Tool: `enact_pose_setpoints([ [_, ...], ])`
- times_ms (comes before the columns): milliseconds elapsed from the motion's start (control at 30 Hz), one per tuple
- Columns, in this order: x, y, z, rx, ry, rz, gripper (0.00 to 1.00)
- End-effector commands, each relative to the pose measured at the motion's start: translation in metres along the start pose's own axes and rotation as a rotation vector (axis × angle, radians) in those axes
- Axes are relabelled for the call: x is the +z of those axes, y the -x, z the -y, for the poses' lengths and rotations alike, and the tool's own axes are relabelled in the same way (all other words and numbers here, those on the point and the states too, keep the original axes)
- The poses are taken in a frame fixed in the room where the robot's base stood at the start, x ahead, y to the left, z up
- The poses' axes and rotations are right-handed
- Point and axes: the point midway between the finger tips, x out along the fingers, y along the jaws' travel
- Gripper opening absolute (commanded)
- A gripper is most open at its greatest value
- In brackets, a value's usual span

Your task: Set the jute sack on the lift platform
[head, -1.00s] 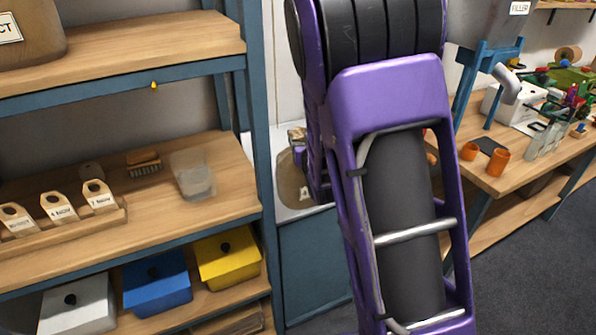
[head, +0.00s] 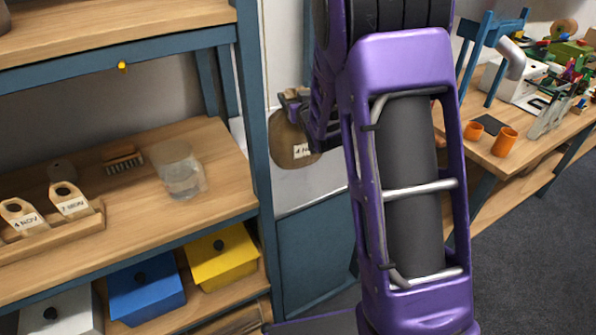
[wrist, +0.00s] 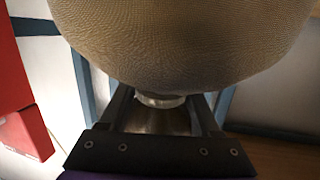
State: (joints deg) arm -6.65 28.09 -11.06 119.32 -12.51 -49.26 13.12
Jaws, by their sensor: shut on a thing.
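The jute sack (head: 292,142), brown and round with a white date label, hangs below my gripper (head: 293,97) in the head view, left of my purple arm. My gripper is shut on the sack's gathered neck. In the wrist view the woven sack body (wrist: 185,40) fills the top, with a pale band at its neck between the fingers of my gripper (wrist: 162,100). The sack appears in front of a pale panel above a blue panel (head: 318,250). I cannot tell whether the sack touches anything. I cannot identify the lift platform for certain.
A blue-framed shelf (head: 258,150) stands close left of the sack. It holds a brush (head: 124,158), a clear container (head: 176,170) and lidded bins, one yellow (head: 220,258). At right a workbench (head: 478,150) carries orange cups. Grey floor (head: 530,240) is open at lower right.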

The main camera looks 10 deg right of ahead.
Motion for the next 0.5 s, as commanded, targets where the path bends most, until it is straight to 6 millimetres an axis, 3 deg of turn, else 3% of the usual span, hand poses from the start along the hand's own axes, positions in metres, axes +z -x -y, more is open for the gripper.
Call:
enact_pose_setpoints([
  [33, 0.003, -0.014, -0.008, -0.007, 0.002, -0.012, 0.0],
  [200, 0.001, -0.045, -0.023, -0.039, 0.014, -0.015, 0.0],
  [500, 0.0, -0.066, -0.039, -0.055, 0.027, -0.015, 0.0],
])
